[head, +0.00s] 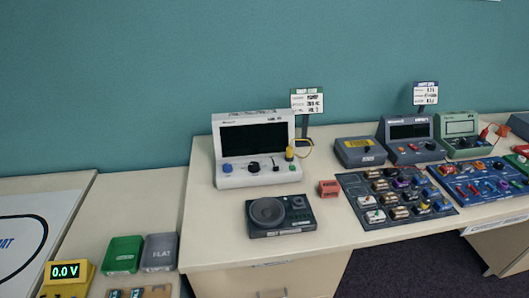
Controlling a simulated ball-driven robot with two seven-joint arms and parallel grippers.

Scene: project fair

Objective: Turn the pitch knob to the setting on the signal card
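A white bench instrument (255,148) with a dark screen stands on the cream table. A blue knob (227,168), a black knob (253,167) and a small yellow part (289,153) are on its front; I cannot read which knob is pitch. A small white card (307,101) on a dark post stands behind its right side. A second card (425,93) stands behind a grey instrument (410,137). The print on both is too small to read, and I cannot tell which is the signal card. Neither of my grippers is in view.
A dark box with a round dial (268,212) lies in front of the white instrument, beside a small red block (329,188). Dark parts trays (349,181) fill the right. A yellow meter (68,276) reading 0.0 V and green and grey boxes are at lower left.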

